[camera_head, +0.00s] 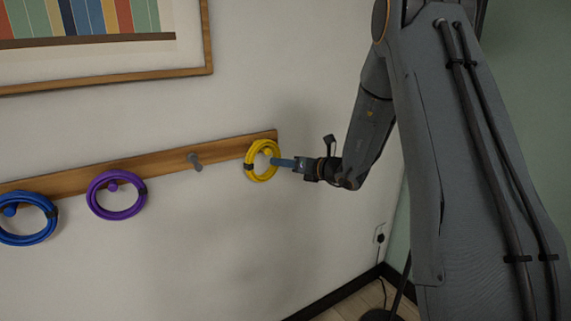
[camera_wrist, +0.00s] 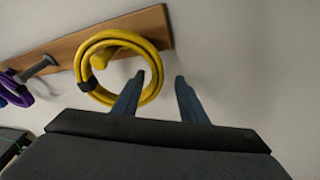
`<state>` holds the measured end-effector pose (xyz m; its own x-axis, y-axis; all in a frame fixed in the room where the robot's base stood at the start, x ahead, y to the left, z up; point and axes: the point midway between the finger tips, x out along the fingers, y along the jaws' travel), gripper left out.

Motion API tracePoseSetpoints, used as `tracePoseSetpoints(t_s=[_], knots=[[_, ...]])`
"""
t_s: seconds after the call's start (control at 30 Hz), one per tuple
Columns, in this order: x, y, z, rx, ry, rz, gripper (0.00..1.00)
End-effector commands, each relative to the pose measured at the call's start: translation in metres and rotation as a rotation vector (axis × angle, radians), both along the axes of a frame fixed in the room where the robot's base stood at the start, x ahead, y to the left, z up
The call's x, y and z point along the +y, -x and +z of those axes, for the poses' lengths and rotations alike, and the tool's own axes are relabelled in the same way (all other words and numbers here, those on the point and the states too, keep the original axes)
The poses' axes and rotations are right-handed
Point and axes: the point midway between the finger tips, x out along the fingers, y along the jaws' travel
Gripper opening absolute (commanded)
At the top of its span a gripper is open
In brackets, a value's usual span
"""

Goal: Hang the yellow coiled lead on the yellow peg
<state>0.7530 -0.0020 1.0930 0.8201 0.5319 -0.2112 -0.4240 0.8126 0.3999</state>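The yellow coiled lead (camera_head: 250,170) is at the right end of the wooden rail, a ring with a dark band; it also shows in the wrist view (camera_wrist: 84,62). The yellow peg (camera_wrist: 99,61) shows inside the ring, near its upper part; whether the ring's weight rests on it I cannot tell. My gripper (camera_head: 276,162) is at the ring's right side. In the wrist view its two blue fingers (camera_wrist: 159,78) stand apart, with the ring's right strand between them and a gap to the right finger.
The wooden rail (camera_head: 150,168) runs along the wall. It bears a bare grey peg (camera_head: 195,161), a purple coil (camera_head: 92,200) and a blue coil (camera_head: 40,238) to the left. A framed picture (camera_head: 110,70) hangs above. The wall below the rail is clear.

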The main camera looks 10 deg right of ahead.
Motion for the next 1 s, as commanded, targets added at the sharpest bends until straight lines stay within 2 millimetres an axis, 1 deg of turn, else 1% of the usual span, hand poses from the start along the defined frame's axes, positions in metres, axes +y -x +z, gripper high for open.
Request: tracePoseSetpoints(t_s=[0.17, 0.27, 0.5, 0.63, 0.73, 0.8, 0.87, 0.97, 1.0], knots=[[-0.001, 0.001, 0.001, -0.002, 0.0, 0.001, 0.39], [-0.006, 0.007, 0.003, -0.004, 0.0, 0.0, 0.39], [-0.028, 0.039, 0.009, -0.002, 0.0, -0.004, 0.39], [-0.037, 0.053, 0.014, -0.002, -0.001, -0.003, 0.39], [-0.04, 0.061, 0.015, 0.001, 0.002, 0.001, 0.39], [-0.035, 0.067, 0.014, 0.003, 0.024, 0.024, 0.39], [-0.023, 0.077, 0.01, 0.008, 0.07, 0.07, 0.39], [0.008, 0.105, -0.003, 0.017, 0.208, 0.212, 0.39], [0.023, 0.122, -0.011, 0.018, 0.28, 0.289, 0.39]])
